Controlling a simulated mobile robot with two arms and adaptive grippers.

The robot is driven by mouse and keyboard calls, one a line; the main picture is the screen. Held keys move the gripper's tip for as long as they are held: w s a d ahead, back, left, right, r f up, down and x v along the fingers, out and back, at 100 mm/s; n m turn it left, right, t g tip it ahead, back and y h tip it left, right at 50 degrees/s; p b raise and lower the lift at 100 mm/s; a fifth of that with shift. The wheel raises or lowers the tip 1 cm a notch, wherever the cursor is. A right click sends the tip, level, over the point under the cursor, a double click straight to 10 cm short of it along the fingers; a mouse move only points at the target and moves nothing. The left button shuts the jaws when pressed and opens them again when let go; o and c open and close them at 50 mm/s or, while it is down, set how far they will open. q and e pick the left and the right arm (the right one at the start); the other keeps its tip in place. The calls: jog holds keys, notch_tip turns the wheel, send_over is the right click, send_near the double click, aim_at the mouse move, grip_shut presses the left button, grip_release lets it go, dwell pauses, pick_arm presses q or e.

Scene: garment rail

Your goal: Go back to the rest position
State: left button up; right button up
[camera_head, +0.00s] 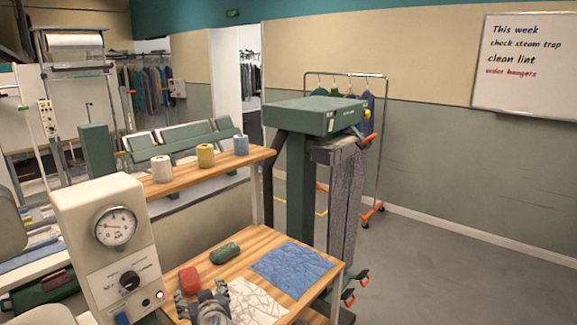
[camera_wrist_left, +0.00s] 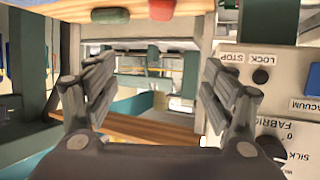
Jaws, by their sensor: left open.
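My left gripper (camera_head: 203,305) is at the bottom of the head view, over the near end of a low wooden table (camera_head: 237,265). In the left wrist view the left gripper (camera_wrist_left: 157,85) has its two fingers wide apart with nothing between them. The arm behind it is mostly out of the head view. My right gripper is not in view. A red item (camera_head: 189,280) and a dark green item (camera_head: 225,253) lie on the table; both also show at the top of the wrist view. A blue cloth (camera_head: 292,269) and a white cloth (camera_head: 253,303) lie there too.
A control box with a gauge (camera_head: 103,240) stands close to the gripper's left. A wooden shelf (camera_head: 190,170) with thread cones is behind the table. A green press-like machine (camera_head: 318,116) and a garment rail (camera_head: 384,140) stand farther back. Floor at right (camera_head: 450,275) is clear.

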pick_arm(q)
jog(key=s+a+f+m+g+h, duration=0.1)
jog(key=s+f+g, duration=0.1)
jog(key=s+f, duration=0.6)
jog(key=s+a+f+m+g+h, duration=0.1)
jog(key=s+f+g+h, duration=0.15)
jog(key=s, duration=0.95)
jog(key=s+d+m+g+h, duration=0.2)
jog(key=s+m, duration=0.1)
jog(key=s, duration=0.8)
jog(key=s+d+m+g+h, duration=0.1)
jog(key=s+d+m+g, duration=0.15)
jog(key=s, duration=0.85)
notch_tip(320, 180, down, 31)
jog(key=s+b, duration=0.2)
jog(key=b, duration=0.3)
jog(key=s+a+f+g+b, duration=0.1)
jog(key=s+f+b, duration=0.1)
jog(key=s+f, duration=0.6)
jog(key=s+a+f+b, duration=0.2)
jog(key=s+f, duration=0.7)
jog(key=f, duration=0.5)
jog(key=shift+m+g+b, duration=0.35)
jog(key=shift+g+b, duration=0.05)
jog(key=shift+b, duration=0.1)
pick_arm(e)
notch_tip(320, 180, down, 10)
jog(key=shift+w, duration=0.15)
